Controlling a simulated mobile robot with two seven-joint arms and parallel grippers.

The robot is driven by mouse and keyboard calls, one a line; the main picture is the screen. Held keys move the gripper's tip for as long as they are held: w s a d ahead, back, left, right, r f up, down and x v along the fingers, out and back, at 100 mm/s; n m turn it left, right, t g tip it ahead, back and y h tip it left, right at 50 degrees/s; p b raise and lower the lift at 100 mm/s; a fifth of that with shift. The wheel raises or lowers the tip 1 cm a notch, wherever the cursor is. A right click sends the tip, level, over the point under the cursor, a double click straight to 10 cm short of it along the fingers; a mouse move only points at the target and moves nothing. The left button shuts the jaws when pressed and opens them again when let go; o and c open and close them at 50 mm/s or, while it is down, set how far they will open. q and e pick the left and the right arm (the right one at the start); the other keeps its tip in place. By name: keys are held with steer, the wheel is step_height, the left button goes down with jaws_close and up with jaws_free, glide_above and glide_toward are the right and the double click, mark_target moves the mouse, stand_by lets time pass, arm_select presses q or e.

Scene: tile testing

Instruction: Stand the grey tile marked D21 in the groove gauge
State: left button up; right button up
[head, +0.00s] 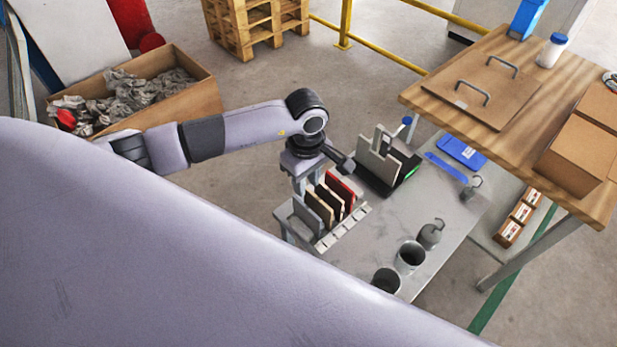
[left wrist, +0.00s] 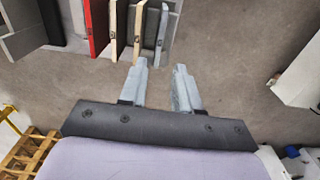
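A grey tile (head: 307,217) stands at the near left end of a slotted rack (head: 343,228), with cream, dark and red tiles behind it. Its marking is too small to read. In the left wrist view, the grey tile (left wrist: 161,30) shows at the top edge, at the right end of the row. My left gripper (head: 300,187) is just behind and beside the rack. Its fingers (left wrist: 161,88) are apart with only floor between them. A pale upright block on a black base, perhaps the groove gauge (head: 378,165), stands behind the rack. My right gripper is out of view.
Two grey cups (head: 410,256) and a hooked weight (head: 431,234) stand at the table's near right. A blue case (head: 461,152) lies at the back right. A wooden table (head: 440,98) overhangs that side. My lavender body part hides the foreground.

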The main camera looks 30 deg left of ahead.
mark_target(307, 207)
arm_select(q)
step_height(307, 207, down, 6)
steer(key=b, duration=0.3)
steer(key=shift+b, duration=0.35)
step_height(307, 207, down, 5)
steer(key=b, duration=0.4)
steer(key=shift+b, duration=0.3)
steer(key=shift+c, duration=0.3)
jaws_close()
stand_by(0.5)
steer(key=shift+r, duration=0.1)
